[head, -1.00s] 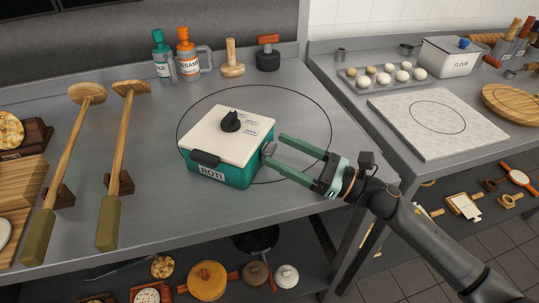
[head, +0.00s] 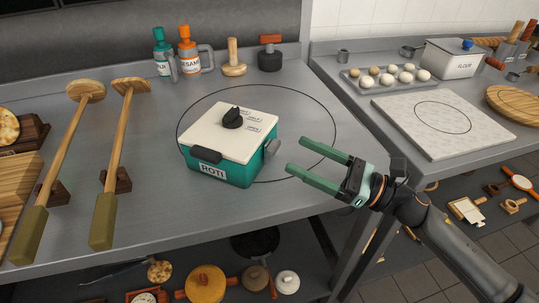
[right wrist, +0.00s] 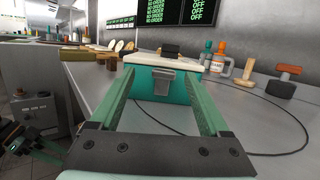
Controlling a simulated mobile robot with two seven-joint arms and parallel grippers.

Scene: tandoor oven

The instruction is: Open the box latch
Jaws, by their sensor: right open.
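The teal box (head: 225,174) stands on the grey worktop, with a "ROTI" label, a white lid, a black knob (head: 233,118) and a black front handle (head: 206,154). The lid lies flat on it. A grey latch (head: 272,148) sticks out from its right side; the latch (right wrist: 163,82) faces the right wrist camera. I cannot tell if it is released. My right gripper (head: 296,155) is open and empty, just right of the latch, apart from it, fingers pointing at it. What looks like my left gripper (right wrist: 38,146) shows at the lower left of the wrist view, its jaws unclear.
Two long wooden tools (head: 123,135) lie on rests at left. Sauce bottles (head: 188,55) stand behind the box. At right are a tray of balls (head: 368,85), a white board (head: 470,140) and a flour bin (head: 452,62). The worktop around the box is clear.

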